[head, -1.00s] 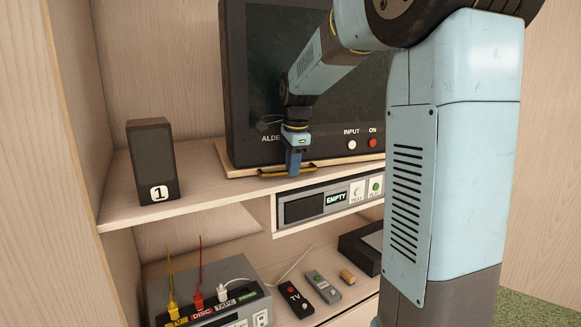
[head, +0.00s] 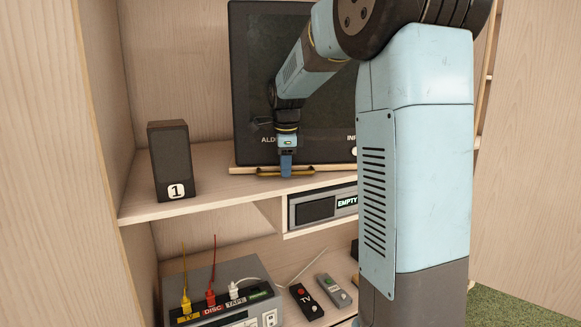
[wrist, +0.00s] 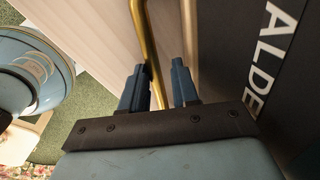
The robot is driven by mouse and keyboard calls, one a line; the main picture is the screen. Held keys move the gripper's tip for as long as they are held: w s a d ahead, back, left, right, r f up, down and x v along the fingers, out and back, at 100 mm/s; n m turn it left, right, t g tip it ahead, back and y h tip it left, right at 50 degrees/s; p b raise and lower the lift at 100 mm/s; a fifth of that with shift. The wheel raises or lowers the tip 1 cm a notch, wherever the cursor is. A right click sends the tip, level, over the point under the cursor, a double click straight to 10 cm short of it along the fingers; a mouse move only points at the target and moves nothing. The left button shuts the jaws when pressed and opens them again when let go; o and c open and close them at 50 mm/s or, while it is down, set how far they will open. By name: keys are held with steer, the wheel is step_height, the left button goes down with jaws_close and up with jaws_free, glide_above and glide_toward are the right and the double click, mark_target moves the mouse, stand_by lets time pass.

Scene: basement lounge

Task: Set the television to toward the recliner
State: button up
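The television (head: 245,120) is a dark set with "ALDE" lettering on its lower front. It stands on a pale wooden board (head: 238,169) on the upper shelf. A brass handle (head: 305,173) runs along the board's front. My gripper (head: 286,173) points down at this handle, under the screen's left part. The television front (wrist: 250,60) is close on the right there. My arm hides much of the screen. I see no recliner.
A speaker marked 1 (head: 172,162) stands left on the shelf. Below are a player reading EMPTY (head: 318,207), a switch box with coloured plugs (head: 222,300), a TV remote (head: 306,301) and a grey remote (head: 333,290). Green carpet (head: 510,307) lies at right.

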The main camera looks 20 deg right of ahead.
steer(key=shift+o, duration=1.2)
steer(key=shift+s, duration=0.1)
steer(key=shift+f, duration=0.1)
step_height(320, 180, up, 14)
steer(key=s, duration=0.2)
steer(key=shift+s+a+f, duration=0.25)
steer(key=shift+a, duration=0.1)
steer(key=s+a+f+n+t, duration=0.1)
steer(key=s+f+n, duration=0.3)
steer(key=s+n, duration=0.3)
steer(key=s+a+f+n+t, duration=0.1)
steer(key=s+f+n, duration=0.4)
steer(key=s, duration=0.7)
steer(key=s+a+f+n+t, duration=0.1)
steer(key=s+a+f+n, duration=0.2)
steer(key=s+n, duration=0.6)
step_height(320, 180, down, 2)
steer(key=shift+s+a+f+y, duration=0.15)
steer(key=shift+s+y, duration=0.15)
steer(key=shift+s, duration=0.3)
